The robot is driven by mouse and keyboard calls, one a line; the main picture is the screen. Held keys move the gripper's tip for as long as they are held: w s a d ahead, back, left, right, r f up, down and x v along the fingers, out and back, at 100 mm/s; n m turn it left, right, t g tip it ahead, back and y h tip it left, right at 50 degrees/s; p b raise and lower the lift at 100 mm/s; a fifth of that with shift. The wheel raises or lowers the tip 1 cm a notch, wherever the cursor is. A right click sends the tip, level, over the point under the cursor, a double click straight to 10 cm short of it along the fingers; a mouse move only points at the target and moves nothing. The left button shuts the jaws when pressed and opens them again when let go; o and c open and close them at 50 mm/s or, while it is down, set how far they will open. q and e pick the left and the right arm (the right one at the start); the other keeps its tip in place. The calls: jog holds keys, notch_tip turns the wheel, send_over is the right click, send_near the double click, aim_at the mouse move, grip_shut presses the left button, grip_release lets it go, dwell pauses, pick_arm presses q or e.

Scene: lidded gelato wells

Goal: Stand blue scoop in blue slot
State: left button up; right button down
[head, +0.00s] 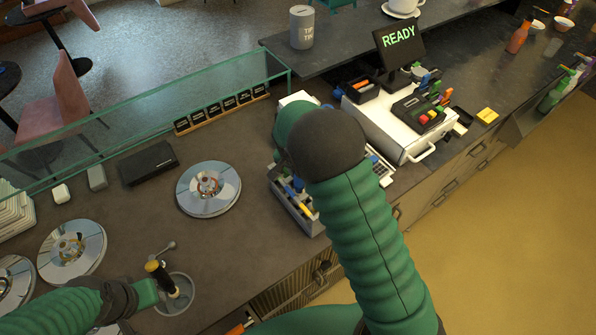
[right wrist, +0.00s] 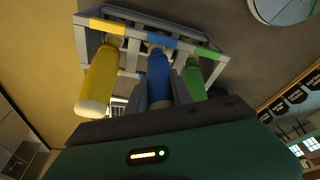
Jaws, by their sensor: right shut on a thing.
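The scoop rack (right wrist: 82,42) is a grey frame with yellow, blue and green labels, and it also shows in the head view (head: 308,223), partly behind my right arm. The blue scoop (right wrist: 157,72) has its blue handle at the middle of the rack, in line with the blue label (right wrist: 150,36). Its lower end is hidden, so I cannot tell how deep it sits in the blue slot. My right gripper (right wrist: 160,104) is shut on the blue handle. My left gripper (head: 157,290) is beside a round metal well at the lower left; its fingers are unclear.
A yellow scoop (right wrist: 101,80) and a green scoop (right wrist: 194,80) stand on either side of the blue one. A round lid (head: 208,188) lies left of the rack. The cash drawer (head: 388,125) and READY screen (head: 398,42) stand right. A glass guard (head: 150,108) runs behind.

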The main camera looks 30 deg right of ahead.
jog(key=shift+s+d, duration=0.15)
jog(key=shift+s, duration=0.05)
jog(key=c, duration=1.5)
grip_release()
jog(key=o, duration=0.4)
jog(key=shift+w+a, duration=0.1)
jog(key=shift+a, duration=0.15)
jog(key=shift+o, duration=0.2)
jog(key=w+p+v, duration=0.1)
jog(key=p+v, duration=0.6)
jog(key=v, duration=0.2)
jog(key=shift+s+d+r, duration=0.15)
jog(key=shift+s+d, duration=0.1)
jog(key=shift+d, duration=0.2)
